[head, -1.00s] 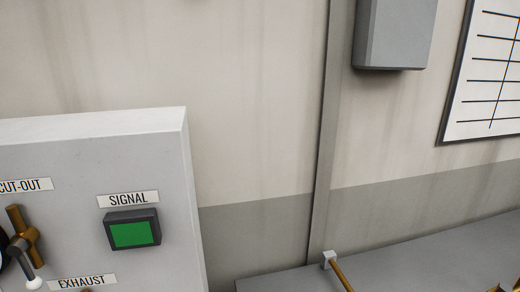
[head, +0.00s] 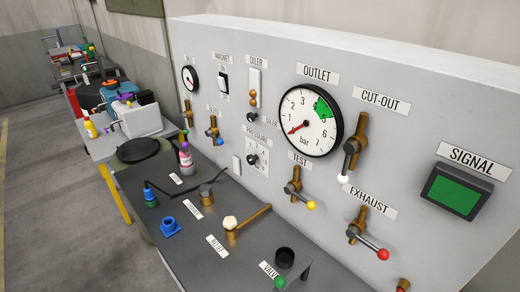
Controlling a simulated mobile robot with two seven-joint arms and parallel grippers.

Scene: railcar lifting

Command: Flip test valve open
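The test valve (head: 293,187) is a brass body on the grey panel (head: 420,90), below the TEST label (head: 299,160). Its lever slants down to the right and ends in a yellow knob (head: 311,206). The cut-out valve (head: 358,137), with a white-tipped lever, is up and to the right of it. The exhaust valve (head: 357,222), with a red knob (head: 383,254), is below and to the right. Neither of my grippers shows in the head view.
The outlet gauge (head: 309,123) above has its red needle near the low end. A green signal button (head: 455,195) is at the right. The dark bench (head: 190,250) below holds loose parts, including a brass piece with a handle (head: 250,220).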

